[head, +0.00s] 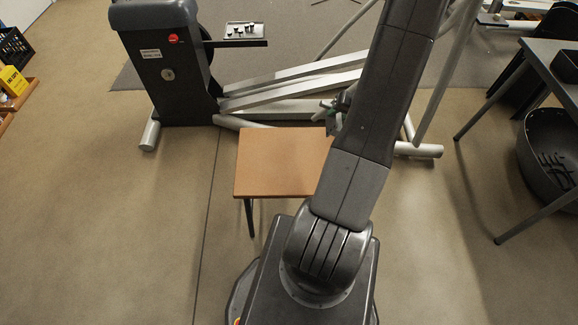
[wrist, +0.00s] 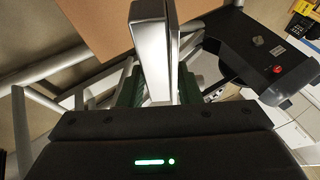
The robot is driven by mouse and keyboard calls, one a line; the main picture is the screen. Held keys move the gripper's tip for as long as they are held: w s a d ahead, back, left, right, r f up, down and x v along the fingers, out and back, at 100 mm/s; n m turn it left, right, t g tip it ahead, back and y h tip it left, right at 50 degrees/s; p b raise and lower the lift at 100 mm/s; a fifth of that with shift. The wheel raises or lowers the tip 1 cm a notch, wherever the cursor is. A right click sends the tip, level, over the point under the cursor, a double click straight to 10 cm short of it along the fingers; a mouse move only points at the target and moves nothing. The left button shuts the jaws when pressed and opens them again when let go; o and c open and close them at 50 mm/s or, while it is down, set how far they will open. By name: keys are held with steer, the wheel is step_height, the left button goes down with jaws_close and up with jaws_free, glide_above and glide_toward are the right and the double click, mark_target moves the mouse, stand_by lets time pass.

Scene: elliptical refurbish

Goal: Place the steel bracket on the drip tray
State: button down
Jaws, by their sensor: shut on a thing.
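A shiny silver metal piece, which looks like the steel bracket (wrist: 150,48), stands up between the green-padded fingers of my gripper (wrist: 158,90) in the wrist view. The gripper is shut on it. In the head view my gripper (head: 335,113) is partly hidden behind my arm, near the exercise machine's silver rails, just beyond the brown table top. The bracket cannot be made out there. I cannot tell for sure which thing is the drip tray; a dark round basin (head: 527,158) holding black items sits on the floor at the right, under a grey table.
A small brown-topped table (head: 270,178) stands before me. A grey table (head: 545,58) is at right.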

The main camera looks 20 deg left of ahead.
steer(key=shift+n+g, duration=0.3)
steer(key=shift+n, duration=0.1)
steer(key=a+f+b, duration=0.2)
steer(key=f+b, duration=0.5)
steer(key=a+f+b, duration=0.3)
steer(key=f+b, duration=0.4)
steer(key=a+f+b, duration=0.3)
steer(key=f+b, duration=0.4)
steer(key=shift+s+a+f+b, duration=0.15)
steer(key=shift+s+a+b, duration=0.1)
steer(key=shift+b, duration=0.1)
steer(key=shift+f, duration=0.15)
steer(key=c, duration=1.3)
jaws_free()
